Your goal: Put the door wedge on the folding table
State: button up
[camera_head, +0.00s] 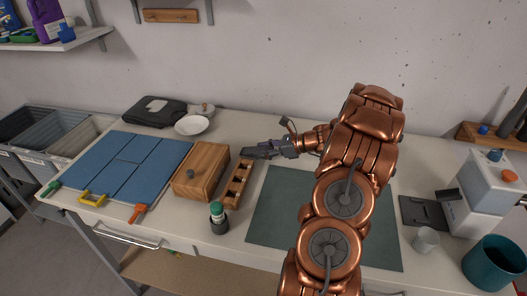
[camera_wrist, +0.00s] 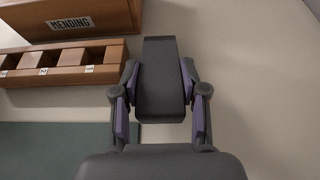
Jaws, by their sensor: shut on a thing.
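My gripper (camera_head: 283,147) is shut on a dark grey door wedge (camera_head: 257,152), which sticks out beyond the fingers. In the wrist view the wedge (camera_wrist: 160,80) lies between the two purple-padded fingers of the gripper (camera_wrist: 160,110). The wedge is over the back middle of a pale table top (camera_head: 232,258), near a slotted wooden block. I cannot tell whether it touches the surface. I cannot tell whether this is the folding table.
A wooden box (camera_head: 201,170) marked "MENDING", the slotted block (camera_head: 237,184) and a green-capped bottle (camera_head: 217,213) stand left of a green mat (camera_head: 270,220). A blue folded board (camera_head: 130,165) lies farther left. A white machine (camera_head: 480,195), cup (camera_head: 425,240) and teal bin (camera_head: 494,263) stand right.

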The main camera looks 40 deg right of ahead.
jog(key=shift+f, duration=0.7)
jog(key=shift+f, duration=0.15)
jog(key=o, duration=0.9)
jog(key=b+v, duration=0.3)
jog(key=v, duration=0.9)
